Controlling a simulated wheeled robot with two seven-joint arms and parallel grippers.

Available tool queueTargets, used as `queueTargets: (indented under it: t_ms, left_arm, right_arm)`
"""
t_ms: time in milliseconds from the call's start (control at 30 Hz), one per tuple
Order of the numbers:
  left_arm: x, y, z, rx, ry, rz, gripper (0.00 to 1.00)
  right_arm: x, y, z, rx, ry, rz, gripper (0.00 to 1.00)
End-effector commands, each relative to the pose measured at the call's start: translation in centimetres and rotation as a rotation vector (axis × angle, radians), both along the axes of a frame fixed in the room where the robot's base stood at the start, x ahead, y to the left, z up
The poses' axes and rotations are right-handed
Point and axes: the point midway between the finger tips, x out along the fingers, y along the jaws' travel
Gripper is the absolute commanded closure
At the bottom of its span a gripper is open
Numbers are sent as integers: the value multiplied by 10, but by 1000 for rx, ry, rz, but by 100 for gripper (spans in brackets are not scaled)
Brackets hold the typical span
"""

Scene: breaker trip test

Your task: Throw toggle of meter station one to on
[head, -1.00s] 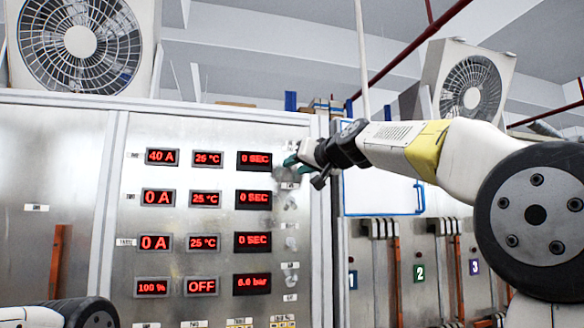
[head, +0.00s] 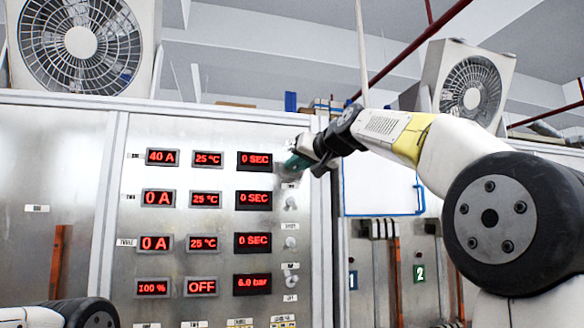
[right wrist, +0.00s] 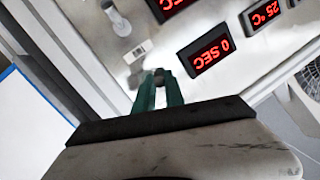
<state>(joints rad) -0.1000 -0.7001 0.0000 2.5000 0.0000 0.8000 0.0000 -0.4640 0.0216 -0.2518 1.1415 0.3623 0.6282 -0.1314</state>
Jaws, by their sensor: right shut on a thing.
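My right gripper (head: 292,163) is at the top of the toggle column on the metal panel (head: 135,225), right of the top row's 0 SEC display (head: 254,161). In the right wrist view its green fingers (right wrist: 158,88) are shut on the small grey toggle of meter station one (right wrist: 159,76). In the head view the gripper hides that toggle, and I cannot tell its on or off position. The top row also shows 40 A (head: 162,157) and 25 °C (head: 207,159). My left gripper is out of view.
Below the gripper are more toggles, the nearest at row two (head: 290,203); one also shows in the right wrist view (right wrist: 117,22). A blue-framed white board (head: 380,185) stands right of the panel. Fans (head: 80,45) sit on top.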

Motion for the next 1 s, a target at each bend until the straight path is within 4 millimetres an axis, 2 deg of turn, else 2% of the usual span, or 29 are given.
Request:
queueTargets:
  t_ms: [500,967,1000]
  left_arm:
    - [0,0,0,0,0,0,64]
    - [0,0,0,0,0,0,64]
    - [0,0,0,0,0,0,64]
  right_arm:
    - [1,-1,12,-42,217,-7,100]
    - [-1,-2,11,-47,246,-9,100]
    - [-1,-2,11,-48,247,-9,82]
